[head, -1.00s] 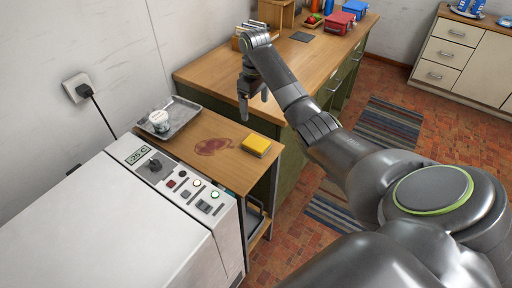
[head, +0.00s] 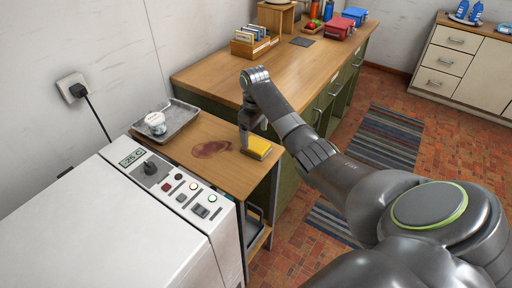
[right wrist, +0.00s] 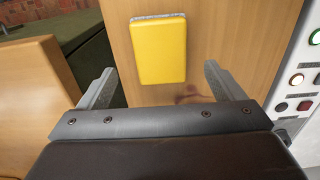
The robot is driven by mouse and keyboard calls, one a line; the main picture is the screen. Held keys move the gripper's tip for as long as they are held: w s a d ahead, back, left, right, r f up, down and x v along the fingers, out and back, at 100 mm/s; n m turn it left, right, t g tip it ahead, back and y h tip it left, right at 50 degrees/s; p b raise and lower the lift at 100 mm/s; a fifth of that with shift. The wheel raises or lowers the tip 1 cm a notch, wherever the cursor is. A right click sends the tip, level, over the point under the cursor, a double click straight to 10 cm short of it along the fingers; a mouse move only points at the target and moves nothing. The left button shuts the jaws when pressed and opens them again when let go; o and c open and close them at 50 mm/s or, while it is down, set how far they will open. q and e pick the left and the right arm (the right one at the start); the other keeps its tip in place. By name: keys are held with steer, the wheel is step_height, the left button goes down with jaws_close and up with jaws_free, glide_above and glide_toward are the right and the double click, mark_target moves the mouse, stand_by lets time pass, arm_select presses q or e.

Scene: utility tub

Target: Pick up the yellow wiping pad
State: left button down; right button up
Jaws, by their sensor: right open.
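The yellow wiping pad (head: 258,147) lies flat on the small wooden side table, near its right edge. It has a grey underside and also shows in the right wrist view (right wrist: 159,50). My right gripper (head: 252,143) is just above and beside the pad, partly in front of it in the head view. In the right wrist view its two fingers (right wrist: 157,86) are apart with nothing between them, and the pad sits ahead of the gap. My left gripper is not in view.
A reddish-brown stain (head: 211,149) marks the side table (head: 190,150) left of the pad. A metal tray (head: 172,120) with a white cup (head: 155,122) stands behind. A white machine (head: 130,220) adjoins in front; a higher workbench (head: 300,70) stands behind.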

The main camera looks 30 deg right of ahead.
mark_target(256, 144)
steer(key=f, duration=0.3)
steer(key=f+p, duration=0.1)
steer(key=shift+s+f, duration=0.25)
steer(key=shift+f, duration=0.15)
steer(key=c, duration=1.1)
steer(key=shift+d+r+b, duration=0.1)
steer(key=shift+r+b, duration=0.6)
steer(key=shift+r, duration=4.35)
